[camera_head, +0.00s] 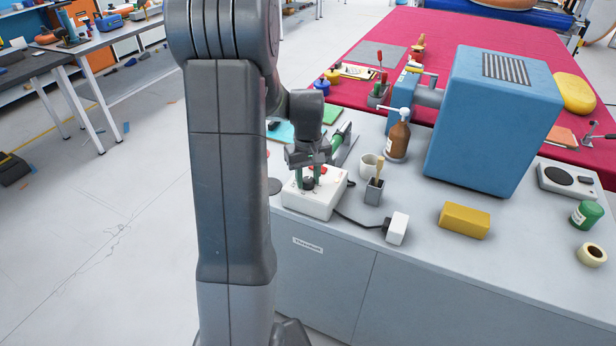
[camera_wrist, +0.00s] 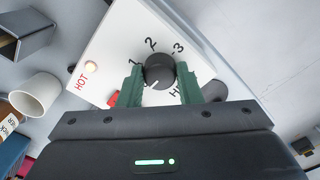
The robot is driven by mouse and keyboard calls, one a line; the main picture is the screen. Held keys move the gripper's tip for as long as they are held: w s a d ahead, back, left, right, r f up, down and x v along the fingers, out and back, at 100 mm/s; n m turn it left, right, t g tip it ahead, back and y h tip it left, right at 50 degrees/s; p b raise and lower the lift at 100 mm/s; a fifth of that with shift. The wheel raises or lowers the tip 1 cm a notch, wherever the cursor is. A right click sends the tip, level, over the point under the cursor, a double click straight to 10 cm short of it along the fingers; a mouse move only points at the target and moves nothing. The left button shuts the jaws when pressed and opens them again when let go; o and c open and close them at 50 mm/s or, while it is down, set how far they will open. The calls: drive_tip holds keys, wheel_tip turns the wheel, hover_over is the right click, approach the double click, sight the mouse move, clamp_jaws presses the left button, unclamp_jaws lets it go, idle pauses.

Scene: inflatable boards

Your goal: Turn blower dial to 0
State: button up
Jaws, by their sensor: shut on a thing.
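The black blower dial (camera_wrist: 158,66) sits on a white control box (camera_wrist: 108,52), with 1, 2 and 3 printed around it. Its white pointer mark faces down and slightly left in the wrist view; no 0 is visible, and part of the scale is hidden by my gripper. My gripper (camera_wrist: 160,86) has its green fingers on either side of the dial, shut on it. In the head view my gripper (camera_head: 308,176) reaches down onto the box (camera_head: 313,203), and the dial (camera_head: 308,184) shows between the fingers.
A cable runs to a white block (camera_head: 397,229).

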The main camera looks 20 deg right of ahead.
sight(308, 180)
drive_tip(key=o, duration=1)
drive_tip(key=shift+c, duration=0.2)
wheel_tip(308, 180, up, 14)
drive_tip(key=shift+f, duration=0.2)
wheel_tip(308, 180, down, 14)
drive_tip(key=shift+r, duration=0.15)
idle(0.5)
